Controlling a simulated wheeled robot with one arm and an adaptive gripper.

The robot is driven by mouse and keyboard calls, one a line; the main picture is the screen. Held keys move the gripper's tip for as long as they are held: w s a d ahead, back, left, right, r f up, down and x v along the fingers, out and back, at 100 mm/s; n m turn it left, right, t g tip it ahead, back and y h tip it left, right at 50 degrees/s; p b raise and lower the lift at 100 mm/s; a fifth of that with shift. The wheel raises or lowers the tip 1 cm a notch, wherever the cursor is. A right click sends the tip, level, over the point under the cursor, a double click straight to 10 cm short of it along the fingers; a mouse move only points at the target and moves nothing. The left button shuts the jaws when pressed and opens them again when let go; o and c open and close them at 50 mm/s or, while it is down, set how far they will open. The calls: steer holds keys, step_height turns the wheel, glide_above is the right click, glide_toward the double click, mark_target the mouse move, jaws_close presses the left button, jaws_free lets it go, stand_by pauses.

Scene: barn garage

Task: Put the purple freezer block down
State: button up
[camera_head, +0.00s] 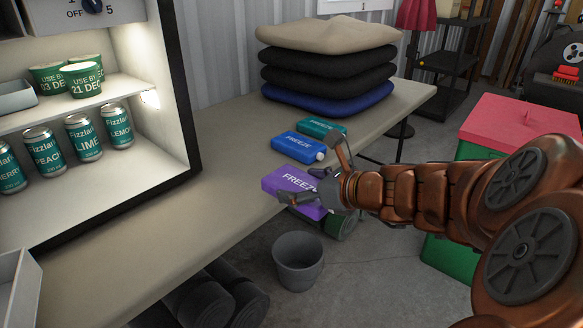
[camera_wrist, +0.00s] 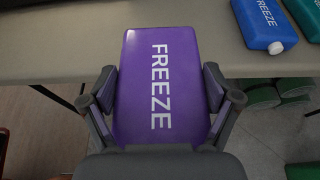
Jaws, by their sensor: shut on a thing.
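The purple freezer block (camera_head: 284,181) is a flat purple slab with white FREEZE lettering. My gripper (camera_head: 312,172) is shut on it, with one finger at each side. In the wrist view the purple block (camera_wrist: 160,80) lies between the two fingers (camera_wrist: 158,95). Its far end overlaps the beige bench top, and its near part extends past the bench's front edge. I cannot tell whether the block touches the bench top. The beige bench (camera_head: 215,133) also shows in the wrist view (camera_wrist: 60,40).
A blue freezer block (camera_head: 297,148) and a teal one (camera_head: 322,128) lie on the bench behind. Stacked cushions (camera_head: 325,75) stand farther back. An open lit fridge (camera_head: 185,100) with cans is at left. A grey bin (camera_head: 298,262) stands on the floor. Bench left of the blocks is clear.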

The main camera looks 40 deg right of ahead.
steer(key=w+d, duration=0.2)
steer(key=w, duration=0.1)
steer(key=w+d+f, duration=0.1)
steer(key=w, duration=0.3)
steer(key=w+d, duration=0.2)
steer(key=w, duration=0.2)
steer(key=shift+d+f+b, duration=0.15)
steer(key=shift+d+b, duration=0.15)
steer(key=shift+b, duration=0.1)
steer(key=shift+f+b, duration=1.1)
steer(key=shift+f, duration=0.55)
steer(key=shift+f, duration=0.2)
steer(key=o, duration=1.3)
steer(key=shift+c, duration=0.2)
steer(key=shift+r, duration=0.2)
steer(key=p+v, duration=0.3)
steer(key=v, duration=0.9)
